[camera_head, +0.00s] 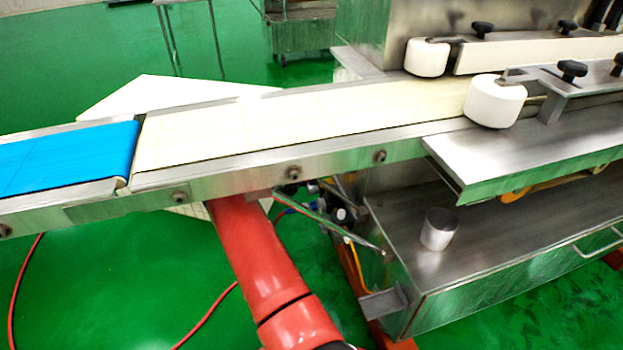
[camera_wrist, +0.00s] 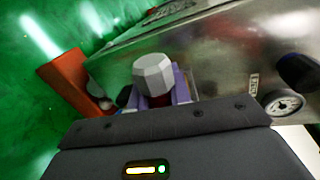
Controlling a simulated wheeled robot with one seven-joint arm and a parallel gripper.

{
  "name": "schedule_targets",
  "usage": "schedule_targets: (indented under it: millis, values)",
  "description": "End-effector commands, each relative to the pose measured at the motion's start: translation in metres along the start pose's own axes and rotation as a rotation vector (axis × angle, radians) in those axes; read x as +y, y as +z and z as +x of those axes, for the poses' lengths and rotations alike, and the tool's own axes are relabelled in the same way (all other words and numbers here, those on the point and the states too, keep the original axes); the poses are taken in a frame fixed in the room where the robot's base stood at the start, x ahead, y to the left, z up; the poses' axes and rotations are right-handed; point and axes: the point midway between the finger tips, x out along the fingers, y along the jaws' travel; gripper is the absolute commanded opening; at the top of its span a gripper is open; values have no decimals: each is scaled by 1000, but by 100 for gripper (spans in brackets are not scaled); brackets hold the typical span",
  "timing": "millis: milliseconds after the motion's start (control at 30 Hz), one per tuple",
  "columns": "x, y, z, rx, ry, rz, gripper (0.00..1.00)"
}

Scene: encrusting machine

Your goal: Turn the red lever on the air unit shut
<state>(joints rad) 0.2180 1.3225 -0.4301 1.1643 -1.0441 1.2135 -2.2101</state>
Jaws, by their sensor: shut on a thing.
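My gripper (camera_wrist: 157,98) shows at the middle of the wrist view, with its purple fingers on both sides of a small dark red piece. This piece is the red lever (camera_wrist: 155,101), and the fingers are closed on it. A grey faceted knob (camera_wrist: 153,72) stands just beyond and hides much of the lever. A round pressure gauge (camera_wrist: 283,103) of the air unit is at the right. In the head view, my red arm reaches under the conveyor, and the gripper is hidden there. Small parts of the air unit (camera_head: 340,212) show beside the machine's cabinet.
The conveyor (camera_head: 300,125) with its blue belt end (camera_head: 65,158) passes above my arm. The steel cabinet (camera_head: 480,255) stands close on the right. An orange-red foot (camera_wrist: 66,82) is at the wrist view's left. A red hose (camera_head: 208,318) lies on the open green floor.

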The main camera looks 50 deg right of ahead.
Motion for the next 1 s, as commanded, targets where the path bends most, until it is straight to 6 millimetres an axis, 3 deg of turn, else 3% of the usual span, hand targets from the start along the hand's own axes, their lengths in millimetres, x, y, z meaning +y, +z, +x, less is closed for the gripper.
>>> schedule_targets:
  millis: [33, 400, 900, 933, 1000]
  values:
    - [-4, 7, 2, -10, -2, -15, 0]
    - [3, 6, 3, 13, -1, -142, 0]
    - [4, 6, 3, 17, -1, -159, 0]
    - [4, 6, 3, 17, -1, -159, 24]
    - [4, 6, 3, 17, -1, -159, 33]
